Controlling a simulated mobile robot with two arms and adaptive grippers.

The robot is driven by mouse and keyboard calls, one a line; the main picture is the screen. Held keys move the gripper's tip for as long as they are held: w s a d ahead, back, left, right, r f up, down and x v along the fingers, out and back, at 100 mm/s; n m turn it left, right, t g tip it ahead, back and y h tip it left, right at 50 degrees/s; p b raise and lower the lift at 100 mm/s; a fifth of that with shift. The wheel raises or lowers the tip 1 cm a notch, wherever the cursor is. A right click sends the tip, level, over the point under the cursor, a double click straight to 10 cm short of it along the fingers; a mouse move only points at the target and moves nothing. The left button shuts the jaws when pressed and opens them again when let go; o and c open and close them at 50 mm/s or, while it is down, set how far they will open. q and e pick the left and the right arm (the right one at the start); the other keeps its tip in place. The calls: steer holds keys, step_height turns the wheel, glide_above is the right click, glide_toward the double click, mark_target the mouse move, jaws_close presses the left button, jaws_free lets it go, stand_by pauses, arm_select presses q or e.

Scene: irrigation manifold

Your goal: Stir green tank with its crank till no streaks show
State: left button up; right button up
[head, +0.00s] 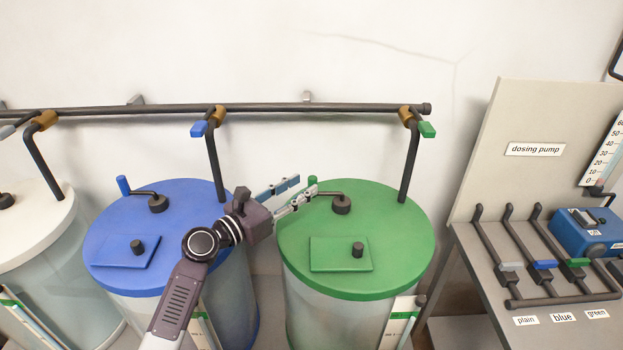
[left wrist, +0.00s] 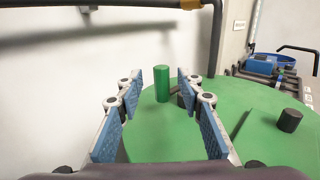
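The green tank (head: 400,255) stands right of centre in the head view, with a green lid that also shows in the left wrist view (left wrist: 180,148). Its crank has a dark hub (head: 341,204), a thin arm and an upright green handle (head: 312,182). In the left wrist view the green handle (left wrist: 161,84) stands between the open fingers, farther out than the fingertips. My left gripper (head: 306,189) is open and empty at the left edge of the green lid, beside the handle. My right gripper is not in view. Streaks in the tank cannot be made out.
A blue-lidded tank (head: 185,195) with its own crank stands left, and a white tank (head: 30,235) farther left. A dark pipe (head: 270,108) runs behind, with a downpipe (head: 409,160) to the green tank. The dosing pump bench (head: 470,262) stands right.

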mark_target(309, 184)
arm_select(q)
steer(key=x, duration=0.3)
steer(key=shift+w+d+f, duration=0.15)
steer(key=shift+d+f, duration=0.05)
steer(key=shift+d, duration=0.1)
steer(key=shift+w+d, duration=0.4)
steer(key=shift+a, duration=0.1)
steer(key=shift+f, duration=0.1)
steer(key=c, duration=0.5)
jaws_close()
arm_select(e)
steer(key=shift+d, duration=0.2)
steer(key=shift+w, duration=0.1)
